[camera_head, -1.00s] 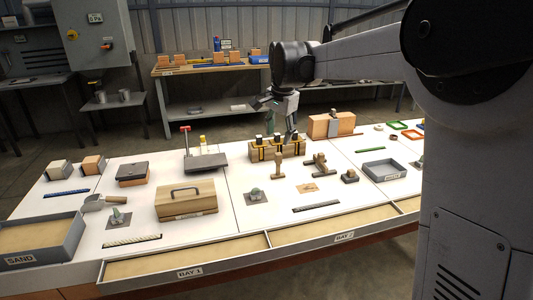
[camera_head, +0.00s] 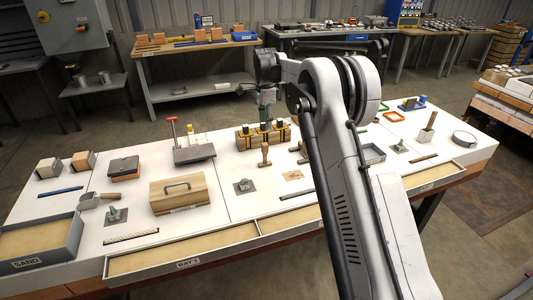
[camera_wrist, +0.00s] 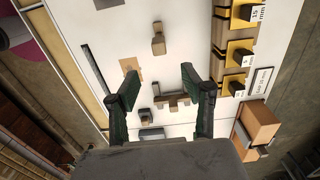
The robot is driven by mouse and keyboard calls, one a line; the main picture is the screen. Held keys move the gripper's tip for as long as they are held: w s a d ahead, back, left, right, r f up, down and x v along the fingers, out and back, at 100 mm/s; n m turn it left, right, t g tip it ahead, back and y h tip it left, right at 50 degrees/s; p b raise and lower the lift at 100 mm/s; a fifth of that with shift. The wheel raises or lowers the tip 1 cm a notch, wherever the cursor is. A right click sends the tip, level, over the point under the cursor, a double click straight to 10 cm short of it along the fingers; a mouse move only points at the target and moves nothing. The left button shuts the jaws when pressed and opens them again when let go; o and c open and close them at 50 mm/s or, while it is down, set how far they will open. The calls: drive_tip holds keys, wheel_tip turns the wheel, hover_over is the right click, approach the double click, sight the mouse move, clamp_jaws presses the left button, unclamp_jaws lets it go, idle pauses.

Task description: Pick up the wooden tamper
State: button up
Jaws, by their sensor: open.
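An upright wooden tool with a thick foot and narrower handle, which looks like the wooden tamper (camera_head: 265,155), stands on the white table in front of the row of yellow-marked blocks. In the wrist view the tamper (camera_wrist: 158,45) is above the gap between my fingers, and nothing touches it. My gripper (camera_wrist: 160,83) is open and empty, its two dark green fingers wide apart above the table. In the head view my gripper (camera_head: 266,100) is partly hidden behind my arm, above the yellow-marked blocks.
A wooden cross-shaped tool (camera_wrist: 173,98) and a small dark block (camera_wrist: 150,133) lie below the finger gap in the wrist view. The yellow-marked blocks (camera_wrist: 235,50) and an orange brick (camera_wrist: 259,120) stand to the right.

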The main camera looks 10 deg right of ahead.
sight(265, 144)
drive_tip(key=f, duration=1.3)
drive_tip(key=shift+s+a+f, duration=0.1)
drive_tip(key=shift+a+f, duration=0.1)
drive_tip(key=shift+f, duration=0.05)
clamp_jaws()
